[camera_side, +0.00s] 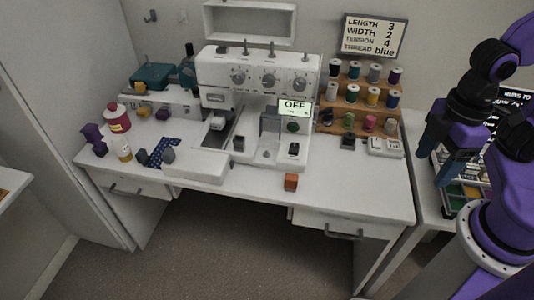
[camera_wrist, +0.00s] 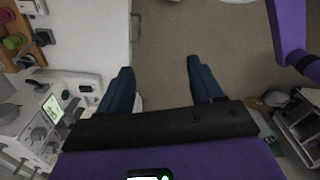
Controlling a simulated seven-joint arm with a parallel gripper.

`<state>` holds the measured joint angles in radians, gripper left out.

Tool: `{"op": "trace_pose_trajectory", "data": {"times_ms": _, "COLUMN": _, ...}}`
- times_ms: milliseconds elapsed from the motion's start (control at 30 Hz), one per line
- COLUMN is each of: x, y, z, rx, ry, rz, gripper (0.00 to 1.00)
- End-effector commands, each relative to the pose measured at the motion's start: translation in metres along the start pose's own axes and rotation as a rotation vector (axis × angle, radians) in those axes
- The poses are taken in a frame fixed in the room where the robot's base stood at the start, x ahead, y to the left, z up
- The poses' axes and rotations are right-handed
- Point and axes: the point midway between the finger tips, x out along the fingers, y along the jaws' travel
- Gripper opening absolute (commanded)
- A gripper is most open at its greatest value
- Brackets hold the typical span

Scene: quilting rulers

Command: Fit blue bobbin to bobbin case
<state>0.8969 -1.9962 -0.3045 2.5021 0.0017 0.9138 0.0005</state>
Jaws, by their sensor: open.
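My gripper (camera_side: 439,168) is at the right, over the side table, with its two dark blue fingers apart. In the wrist view my gripper (camera_wrist: 160,66) is open, with only floor visible between the fingers. The white sewing machine (camera_side: 256,75) stands at the back of the table, far to the left of my gripper. A gap shows in its bed, but I cannot make out the bobbin case. A dark blue spool (camera_side: 393,98) stands on the wooden rack (camera_side: 352,118); I cannot clearly pick out a blue bobbin.
A compartment tray (camera_side: 448,206) with coloured contents lies on the side table beneath my arm, partly hidden. A sign (camera_side: 374,36) reads "thread blue". The table's front right is clear.

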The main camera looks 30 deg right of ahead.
Motion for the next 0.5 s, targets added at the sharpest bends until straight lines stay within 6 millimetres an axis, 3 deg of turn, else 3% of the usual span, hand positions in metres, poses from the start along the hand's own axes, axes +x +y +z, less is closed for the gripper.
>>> {"op": "trace_pose_trajectory", "data": {"times_ms": 33, "x": 0.0, "y": 0.0, "z": 0.0, "rx": 0.0, "ry": 0.0, "rz": 0.0, "gripper": 0.59}}
{"op": "trace_pose_trajectory", "data": {"times_ms": 67, "x": 0.0, "y": 0.0, "z": 0.0, "rx": 0.0, "ry": 0.0, "rz": 0.0, "gripper": 0.49}}
{"op": "trace_pose_trajectory", "data": {"times_ms": 233, "x": -0.013, "y": 0.0, "z": -0.002, "rx": 0.0, "ry": 0.005, "rz": 0.0, "gripper": 0.49}}
{"op": "trace_pose_trajectory", "data": {"times_ms": 433, "x": -0.053, "y": 0.0, "z": -0.003, "rx": -0.001, "ry": 0.009, "rz": 0.0, "gripper": 0.49}}
{"op": "trace_pose_trajectory", "data": {"times_ms": 500, "x": -0.054, "y": 0.009, "z": -0.013, "rx": 0.043, "ry": 0.007, "rz": 0.0, "gripper": 0.49}}
